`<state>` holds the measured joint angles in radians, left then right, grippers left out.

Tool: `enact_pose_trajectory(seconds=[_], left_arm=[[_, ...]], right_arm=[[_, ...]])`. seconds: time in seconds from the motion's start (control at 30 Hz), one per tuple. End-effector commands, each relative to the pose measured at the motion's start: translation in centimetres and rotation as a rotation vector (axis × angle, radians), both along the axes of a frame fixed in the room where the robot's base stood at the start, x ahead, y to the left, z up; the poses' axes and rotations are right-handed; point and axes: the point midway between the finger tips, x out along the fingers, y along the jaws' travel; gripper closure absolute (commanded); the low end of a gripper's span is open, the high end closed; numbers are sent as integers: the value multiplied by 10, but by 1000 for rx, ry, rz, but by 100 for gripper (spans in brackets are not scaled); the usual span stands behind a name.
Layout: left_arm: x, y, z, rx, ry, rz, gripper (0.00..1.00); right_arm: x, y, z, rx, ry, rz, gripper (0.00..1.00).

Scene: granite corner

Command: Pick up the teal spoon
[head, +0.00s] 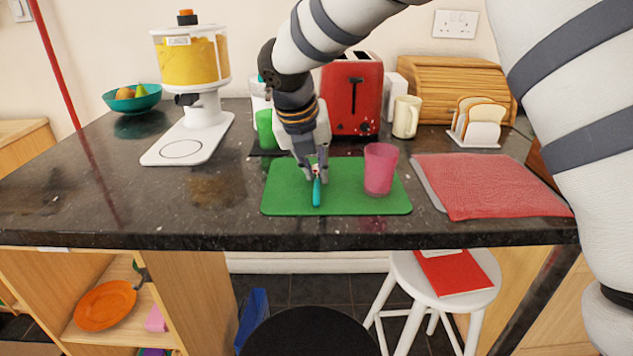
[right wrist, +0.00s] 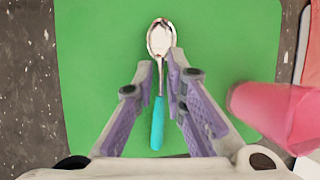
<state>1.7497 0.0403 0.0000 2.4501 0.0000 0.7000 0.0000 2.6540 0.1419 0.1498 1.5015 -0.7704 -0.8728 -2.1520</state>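The teal spoon (head: 317,193) lies on the green mat (head: 285,200), its teal handle pointing toward the counter's front edge. In the right wrist view the spoon (right wrist: 157,123) shows its shiny metal bowl at the top and its teal handle below. My right gripper (head: 314,176) is low over the spoon, pointing down. In the right wrist view, its fingertips (right wrist: 160,77) are on either side of the spoon's neck, with a narrow gap showing, so it looks open. In the head view the gripper hides most of the bowl. My left gripper is not in view.
A pink cup (head: 380,170) stands on the mat just right of my right gripper. A red toaster (head: 352,92) and a cream mug (head: 406,117) stand behind. A red cloth (head: 490,185) lies to the right. The counter left of the mat (head: 215,190) is clear.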

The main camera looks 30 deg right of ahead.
Motion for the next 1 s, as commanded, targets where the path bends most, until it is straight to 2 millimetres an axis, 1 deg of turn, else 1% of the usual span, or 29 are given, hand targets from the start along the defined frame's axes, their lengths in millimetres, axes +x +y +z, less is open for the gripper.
enact_pose_trajectory(seconds=[0.03, 0.2, 0.23, 0.27, 0.6, 0.7, 0.77, 0.87, 0.9, 1.0], left_arm=[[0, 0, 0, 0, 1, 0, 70], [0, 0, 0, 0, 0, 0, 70], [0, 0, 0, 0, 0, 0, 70], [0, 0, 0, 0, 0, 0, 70], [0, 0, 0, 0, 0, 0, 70], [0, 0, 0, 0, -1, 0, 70], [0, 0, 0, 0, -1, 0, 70], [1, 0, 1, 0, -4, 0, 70], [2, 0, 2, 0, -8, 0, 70], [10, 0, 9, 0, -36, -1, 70]], right_arm=[[1, -1, -2, 0, 0, 0, 88], [1, -1, -2, 0, -2, 0, 88], [1, -1, -2, 0, -2, 0, 93], [1, -1, -2, 0, -2, 0, 100], [1, -1, -1, 0, -2, 0, 100], [1, -1, 2, 0, -3, -1, 100], [1, -1, 8, 0, -4, -2, 100], [2, -2, 26, 0, -8, -3, 100], [0, 0, 36, 1, -7, -2, 100], [-16, 16, 66, -2, -14, 1, 100]])
